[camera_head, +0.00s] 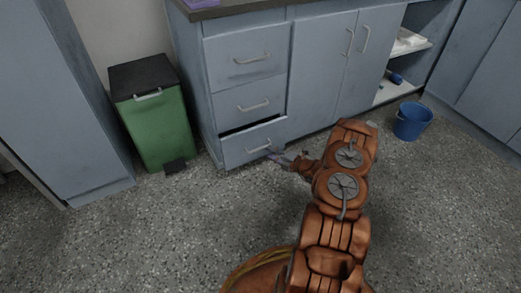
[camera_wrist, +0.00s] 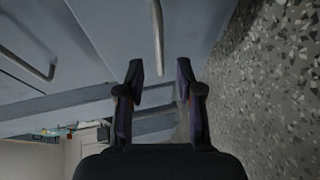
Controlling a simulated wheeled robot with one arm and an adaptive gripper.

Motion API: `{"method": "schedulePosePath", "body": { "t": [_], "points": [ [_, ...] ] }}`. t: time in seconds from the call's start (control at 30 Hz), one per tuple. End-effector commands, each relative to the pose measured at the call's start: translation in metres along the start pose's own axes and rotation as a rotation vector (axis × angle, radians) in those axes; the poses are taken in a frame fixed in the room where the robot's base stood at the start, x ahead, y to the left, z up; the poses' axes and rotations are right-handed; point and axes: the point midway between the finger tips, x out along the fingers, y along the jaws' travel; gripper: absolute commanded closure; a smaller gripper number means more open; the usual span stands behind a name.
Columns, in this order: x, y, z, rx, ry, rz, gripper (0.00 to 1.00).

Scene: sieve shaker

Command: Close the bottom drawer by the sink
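The bottom drawer (camera_head: 240,151) of the grey-blue cabinet is pulled out a little, with a dark gap above its front. Its front also shows in the wrist view (camera_wrist: 185,25), with a bar handle (camera_wrist: 158,40). My gripper (camera_head: 275,157) is low, by the right part of this drawer front. In the wrist view my gripper (camera_wrist: 160,80) has its two dark fingers apart with nothing between them. The handle's end lies just beyond the fingertips, roughly midway between them. I cannot tell whether a finger touches the drawer.
The middle drawer (camera_head: 235,105) and top drawer (camera_head: 225,62) above look shut. A green pedal bin (camera_head: 158,130) stands left of the drawers. A blue bucket (camera_head: 412,122) stands at the right, near open shelves (camera_head: 410,46). The speckled floor (camera_head: 150,235) is clear in front.

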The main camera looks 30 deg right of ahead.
Motion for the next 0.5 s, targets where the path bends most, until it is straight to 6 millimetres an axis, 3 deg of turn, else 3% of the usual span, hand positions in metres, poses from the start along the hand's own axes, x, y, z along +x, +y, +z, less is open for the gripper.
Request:
{"method": "schedulePosePath", "body": {
  "t": [0.3, 0.5],
  "points": [
    [0.046, -0.003, -0.001, -0.004, 0.004, -0.001, 0.64],
    [0.062, -0.001, -0.001, -0.004, 0.002, 0.0, 0.64]
  ]
}}
